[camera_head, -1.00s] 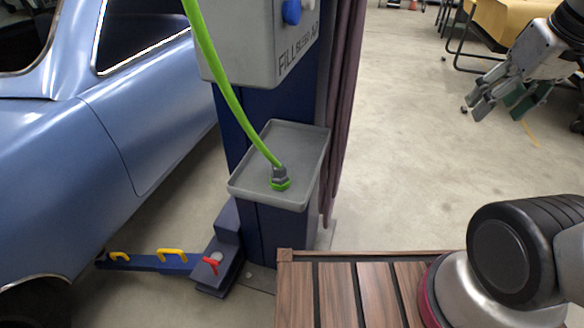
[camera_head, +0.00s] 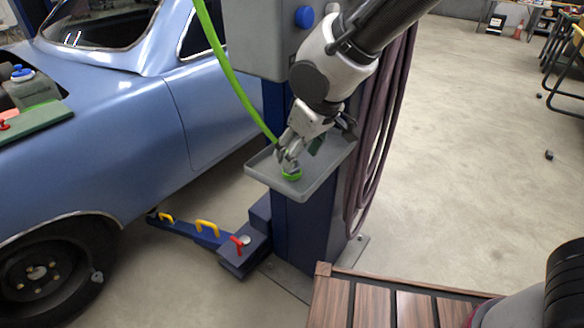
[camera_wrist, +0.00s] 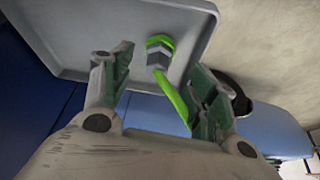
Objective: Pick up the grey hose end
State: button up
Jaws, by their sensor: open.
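The grey hose end (camera_wrist: 159,54), a hex fitting with a green ring, stands in the grey tray (camera_head: 318,179). The green hose (camera_head: 232,84) rises from it toward the upper left in the head view. In the head view my gripper (camera_head: 289,160) is at the tray and hides most of the fitting; the green ring (camera_head: 291,176) shows below the fingers. In the wrist view my gripper (camera_wrist: 166,78) is open, with the hose end and hose between its two fingers. I cannot tell whether either finger touches it.
The tray is on a blue post (camera_head: 310,228) below a grey box (camera_head: 262,40). Dark hoses (camera_head: 385,130) hang at its right. A blue car (camera_head: 130,110) stands at left. A wooden-slatted surface (camera_head: 370,300) is in front. The floor at right is mostly clear.

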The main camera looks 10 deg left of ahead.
aim_at(296, 174)
jog(key=x, duration=0.5)
jog(key=shift+w+r, duration=0.1)
jog(key=shift+w, duration=0.1)
jog(key=shift+c, duration=0.2)
jog(key=c, duration=1.1)
jog(key=shift+r, duration=0.1)
